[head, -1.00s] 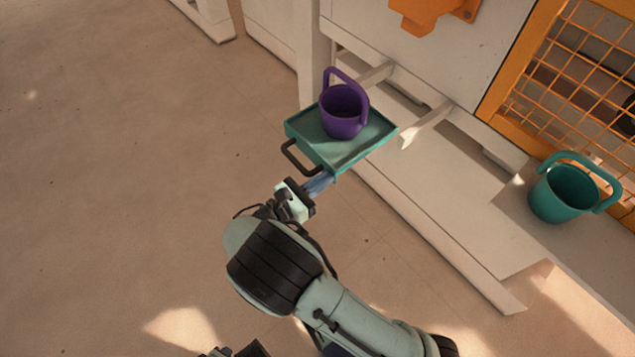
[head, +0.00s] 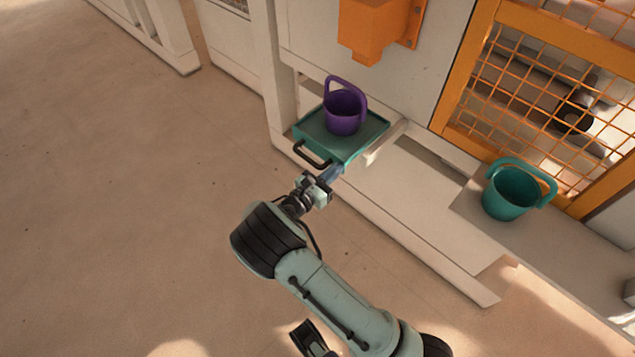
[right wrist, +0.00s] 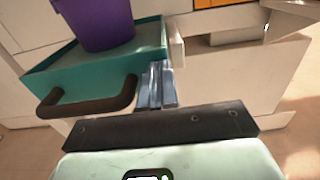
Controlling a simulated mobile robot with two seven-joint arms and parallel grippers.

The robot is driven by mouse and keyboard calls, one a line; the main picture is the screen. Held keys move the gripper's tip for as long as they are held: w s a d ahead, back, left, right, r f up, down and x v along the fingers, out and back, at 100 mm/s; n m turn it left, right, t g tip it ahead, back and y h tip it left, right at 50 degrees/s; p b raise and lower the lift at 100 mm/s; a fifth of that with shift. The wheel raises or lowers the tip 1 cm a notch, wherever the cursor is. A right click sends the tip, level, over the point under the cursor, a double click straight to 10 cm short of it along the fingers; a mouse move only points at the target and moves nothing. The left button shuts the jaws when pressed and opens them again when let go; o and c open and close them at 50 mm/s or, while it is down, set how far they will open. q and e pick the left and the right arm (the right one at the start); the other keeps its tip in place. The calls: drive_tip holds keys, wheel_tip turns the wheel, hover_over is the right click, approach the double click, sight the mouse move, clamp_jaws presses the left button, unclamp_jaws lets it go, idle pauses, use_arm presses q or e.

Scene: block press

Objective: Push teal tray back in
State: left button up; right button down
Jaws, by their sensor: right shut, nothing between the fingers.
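The teal tray (head: 362,146) sticks out from the white machine front between two light rails, with its dark handle (head: 310,154) facing outward. A purple bucket (head: 343,112) stands upright on the tray; its lower part shows in the right wrist view (right wrist: 97,20). My right gripper (head: 332,173) is shut and empty, with its blue-grey fingertips at the tray's front face, to the right of the handle. In the right wrist view the fingertips (right wrist: 157,84) appear against the front face; exact contact is hard to tell. My left gripper does not show clearly.
A teal bucket (head: 513,192) stands on the white ledge at right, before an orange mesh panel (head: 545,85). An orange chute (head: 376,28) hangs above the tray. A low white rail (head: 420,240) runs along the machine's foot. The floor at left is clear.

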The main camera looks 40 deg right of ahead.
sight(349, 156)
drive_tip(key=d, duration=0.5)
drive_tip(key=shift+w+d+p, duration=0.2)
drive_tip(key=shift+d+p, duration=0.2)
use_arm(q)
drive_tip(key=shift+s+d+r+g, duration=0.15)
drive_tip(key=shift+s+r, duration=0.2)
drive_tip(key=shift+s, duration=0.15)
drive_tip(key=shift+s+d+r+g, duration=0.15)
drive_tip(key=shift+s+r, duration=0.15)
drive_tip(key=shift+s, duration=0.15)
use_arm(e)
drive_tip(key=shift+d+r, duration=0.1)
drive_tip(key=shift+d, duration=0.05)
drive_tip(key=shift+d+r, duration=0.1)
drive_tip(key=shift+a, duration=0.4)
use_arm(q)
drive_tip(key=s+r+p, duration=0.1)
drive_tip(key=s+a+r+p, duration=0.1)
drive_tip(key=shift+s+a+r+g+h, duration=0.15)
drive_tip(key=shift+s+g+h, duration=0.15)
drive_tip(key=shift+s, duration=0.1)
use_arm(e)
drive_tip(key=s+a, duration=0.1)
drive_tip(key=a, duration=1.2)
drive_tip(key=shift+a+f, duration=0.25)
drive_tip(key=shift+a, duration=0.15)
